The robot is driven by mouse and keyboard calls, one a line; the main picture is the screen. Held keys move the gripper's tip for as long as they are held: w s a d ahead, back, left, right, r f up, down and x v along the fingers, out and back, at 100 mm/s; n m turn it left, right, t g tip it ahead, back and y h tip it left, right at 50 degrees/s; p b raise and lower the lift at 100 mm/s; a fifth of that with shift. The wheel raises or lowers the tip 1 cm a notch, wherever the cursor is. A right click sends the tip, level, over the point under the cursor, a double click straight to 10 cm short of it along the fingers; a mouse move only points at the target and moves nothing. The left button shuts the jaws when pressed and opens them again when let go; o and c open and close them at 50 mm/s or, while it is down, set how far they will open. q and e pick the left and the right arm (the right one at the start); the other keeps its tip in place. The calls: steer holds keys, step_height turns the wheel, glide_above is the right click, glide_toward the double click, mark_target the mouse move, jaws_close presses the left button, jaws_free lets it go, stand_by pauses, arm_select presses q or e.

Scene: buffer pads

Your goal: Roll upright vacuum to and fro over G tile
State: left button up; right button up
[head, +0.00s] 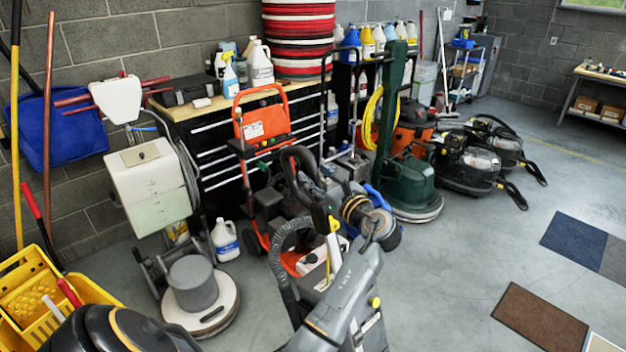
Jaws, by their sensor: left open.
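An upright vacuum (345,290), with a grey body and a yellow button, stands at the bottom centre and leans up to the right. A thin loop shows at its upper end. My left gripper (384,230) is dark and open near that upper end; whether it touches the vacuum I cannot tell. Flat floor tiles lie at the right: a blue tile (573,238), a grey tile (614,258), a brown tile (540,320) and a pale tile (602,344). No letter G is readable. My right gripper is not in view.
A floor polisher (200,300) and a yellow mop bucket (30,300) stand at the left. An orange machine (262,125), a green floor machine (405,187) and black-and-yellow vacuums (470,165) line the wall. Bare floor lies between the machines and tiles.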

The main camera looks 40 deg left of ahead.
arm_select(q)
steer(key=shift+x, duration=1.1)
jaws_close()
